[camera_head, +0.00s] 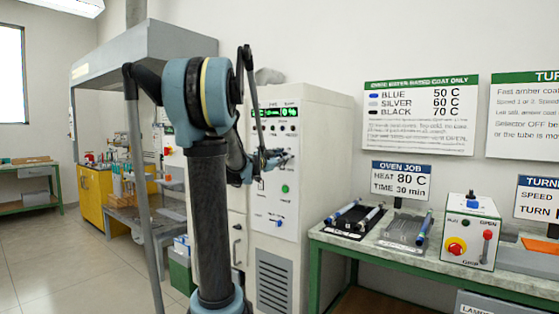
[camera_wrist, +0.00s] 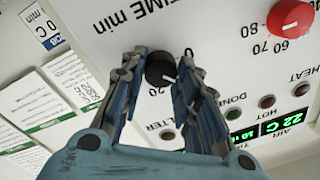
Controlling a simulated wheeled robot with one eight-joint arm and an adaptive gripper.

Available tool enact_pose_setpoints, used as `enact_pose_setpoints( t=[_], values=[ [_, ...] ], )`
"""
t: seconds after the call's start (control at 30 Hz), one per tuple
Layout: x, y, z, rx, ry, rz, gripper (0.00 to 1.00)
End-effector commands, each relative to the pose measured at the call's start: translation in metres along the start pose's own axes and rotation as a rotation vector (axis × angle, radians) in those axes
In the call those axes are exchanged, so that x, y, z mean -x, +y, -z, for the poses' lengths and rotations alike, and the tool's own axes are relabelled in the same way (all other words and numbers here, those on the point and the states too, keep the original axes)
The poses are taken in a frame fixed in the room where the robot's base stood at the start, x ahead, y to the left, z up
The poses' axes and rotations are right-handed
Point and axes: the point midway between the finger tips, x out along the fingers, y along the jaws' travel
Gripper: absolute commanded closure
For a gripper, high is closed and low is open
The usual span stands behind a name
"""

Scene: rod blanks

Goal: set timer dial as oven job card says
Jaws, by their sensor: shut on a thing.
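The oven job card (camera_head: 400,182) reads HEAT 80 C, TIME 30 min. The timer dial is a black knob (camera_wrist: 160,68) under the lettering TIME min on the white oven panel, which appears upside down in the wrist view. My gripper (camera_wrist: 161,72) has a finger on each side of the knob and is shut on it. A short white mark shows on the knob, towards the lower right of the picture; a 20 is printed just below it. The other scale numbers near it are mostly hidden by the fingers. In the head view my gripper (camera_head: 272,160) is at the oven panel (camera_head: 290,205).
A red heat knob (camera_wrist: 290,17) is at the upper right of the wrist view. Lamps and a green display (camera_wrist: 272,127) reading 22 C lie below it. A bench (camera_head: 365,238) with trays of rods and a control box (camera_head: 470,232) stands right of the oven.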

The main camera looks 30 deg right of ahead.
Motion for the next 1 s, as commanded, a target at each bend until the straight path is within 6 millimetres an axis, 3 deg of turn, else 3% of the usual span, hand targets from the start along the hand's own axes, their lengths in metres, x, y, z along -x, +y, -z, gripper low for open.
enact_pose_setpoints(
  t=[1.0],
  values=[
    [0.0010, 0.0017, -0.0040, -0.964, 0.053, -0.015, 0.94]
  ],
)
